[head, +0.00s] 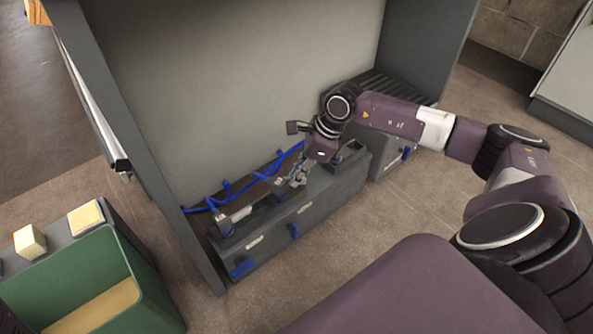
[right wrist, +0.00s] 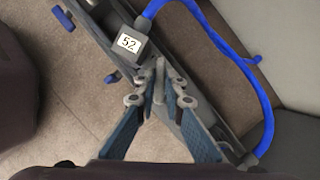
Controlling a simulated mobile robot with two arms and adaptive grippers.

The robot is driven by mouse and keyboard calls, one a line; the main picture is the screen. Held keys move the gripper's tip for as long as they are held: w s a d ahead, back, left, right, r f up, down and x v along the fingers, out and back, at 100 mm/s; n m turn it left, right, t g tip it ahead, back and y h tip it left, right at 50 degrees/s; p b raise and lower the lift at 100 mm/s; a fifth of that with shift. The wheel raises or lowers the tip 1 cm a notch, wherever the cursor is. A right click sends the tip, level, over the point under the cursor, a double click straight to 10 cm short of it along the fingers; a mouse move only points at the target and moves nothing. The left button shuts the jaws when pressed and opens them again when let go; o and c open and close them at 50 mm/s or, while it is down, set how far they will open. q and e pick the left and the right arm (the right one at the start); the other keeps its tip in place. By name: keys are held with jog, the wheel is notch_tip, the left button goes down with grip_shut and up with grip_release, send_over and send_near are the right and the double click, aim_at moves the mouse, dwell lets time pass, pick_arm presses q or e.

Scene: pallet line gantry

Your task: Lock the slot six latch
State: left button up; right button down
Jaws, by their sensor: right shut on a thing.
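My right gripper (head: 298,178) reaches down over the grey slotted unit (head: 312,212) at the foot of the panel. In the right wrist view its fingertips (right wrist: 160,92) are closed around a small grey upright lever (right wrist: 159,74), which appears to be a latch. The lever stands beside a dark block with a white label reading 52 (right wrist: 128,43). The fingers hide part of the lever and its base. No slot six mark is readable. My left gripper is in neither view.
Blue cables (head: 264,175) loop along the unit's top, close to the gripper. Blue tabs (head: 242,268) stick out of its front. A dark side panel (head: 150,180) stands at left, near a green bin (head: 110,262). The floor in front is partly clear.

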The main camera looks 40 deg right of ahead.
jog(key=n, duration=0.2)
jog(key=n+g, duration=0.1)
jog(key=n, duration=0.1)
jog(key=shift+w+n+g+y+p, duration=0.15)
jog(key=shift+n+g+y+p, duration=0.15)
jog(key=shift+y, duration=0.1)
jog(key=shift+w+d+n+g, duration=0.1)
jog(key=shift+n+g, duration=0.7)
jog(key=shift+n, duration=1.2)
jog(key=c, duration=2.3)
grip_release()
jog(key=v, duration=1.2)
